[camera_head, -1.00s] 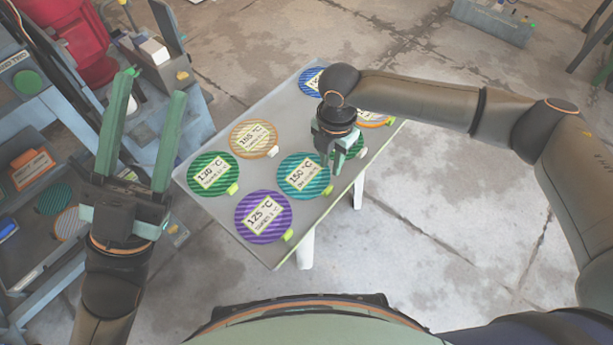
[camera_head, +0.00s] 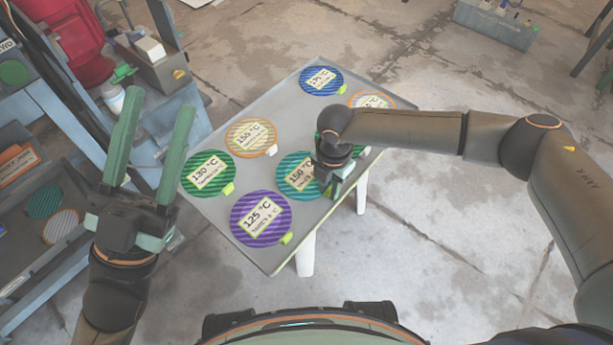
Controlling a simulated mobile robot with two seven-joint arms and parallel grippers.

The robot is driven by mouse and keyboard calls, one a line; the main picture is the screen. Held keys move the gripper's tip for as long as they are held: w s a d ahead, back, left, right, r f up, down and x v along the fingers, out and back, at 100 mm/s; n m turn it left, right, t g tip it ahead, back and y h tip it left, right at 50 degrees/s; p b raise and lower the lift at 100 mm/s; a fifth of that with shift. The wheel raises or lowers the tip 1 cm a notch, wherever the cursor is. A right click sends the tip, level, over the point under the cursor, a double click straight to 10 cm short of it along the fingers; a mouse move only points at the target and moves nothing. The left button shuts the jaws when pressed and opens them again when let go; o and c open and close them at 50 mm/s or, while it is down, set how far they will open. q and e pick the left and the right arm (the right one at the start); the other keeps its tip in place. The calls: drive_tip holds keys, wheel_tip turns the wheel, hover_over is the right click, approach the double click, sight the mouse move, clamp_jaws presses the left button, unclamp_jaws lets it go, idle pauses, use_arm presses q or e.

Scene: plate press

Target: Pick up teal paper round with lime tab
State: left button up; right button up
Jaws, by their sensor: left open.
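The teal paper round (camera_head: 287,185) with the 150 °C label lies flat on the grey table, right of the middle. Its right part and most of its lime tab are hidden behind my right gripper. My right gripper (camera_head: 333,190) points down at the right edge of this round, low over the table. Its fingers are small and partly hidden, so I cannot tell whether they are open, shut or touching the tab. My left gripper (camera_head: 160,100) is open and empty, pointing up the picture, left of the table.
The table (camera_head: 222,215) also bears a purple round (camera_head: 248,230), a green round (camera_head: 200,187), an orange round (camera_head: 236,145), a blue round (camera_head: 312,88) and another orange one (camera_head: 360,98). Shelves with bins (camera_head: 25,215) stand at the left. Open floor lies at the right.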

drive_tip(key=shift+r, duration=0.1)
clamp_jaws()
idle(0.4)
